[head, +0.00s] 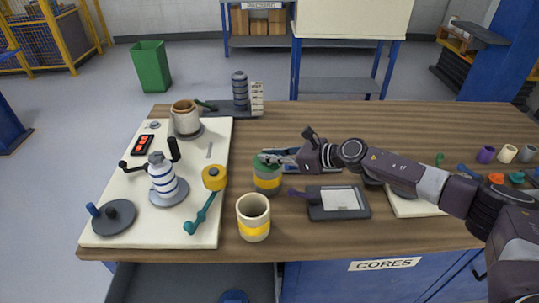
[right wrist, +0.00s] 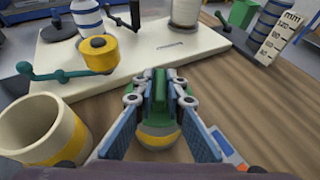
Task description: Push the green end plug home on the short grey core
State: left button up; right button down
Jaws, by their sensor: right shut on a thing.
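The short grey core (head: 267,183) stands upright on the wooden table, with a yellow band around it. It also shows below the fingers in the right wrist view (right wrist: 158,140). The green end plug (right wrist: 157,98) is at the core's top end; its green top also shows in the head view (head: 267,160). My right gripper (right wrist: 157,85) is shut on the plug's upright part, with one finger on each side. I cannot tell how deep the plug sits, as the fingers hide part of the joint. My left gripper is not in view.
A cream core with a yellow band (head: 253,228) stands close in front. A pale board (head: 110,226) on the left carries rollers and a yellow knob with a teal crank (head: 214,178). A dark tray (head: 339,214) lies to the right, under my right arm.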

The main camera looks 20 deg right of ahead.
dwell(0.3)
jog(key=c, duration=1.9)
grip_release()
jog(key=shift+o, duration=0.3)
jog(key=o, duration=0.5)
jog(key=shift+r, duration=0.1)
jog(key=shift+r+p, duration=3.15)
jog(key=shift+r, duration=0.3)
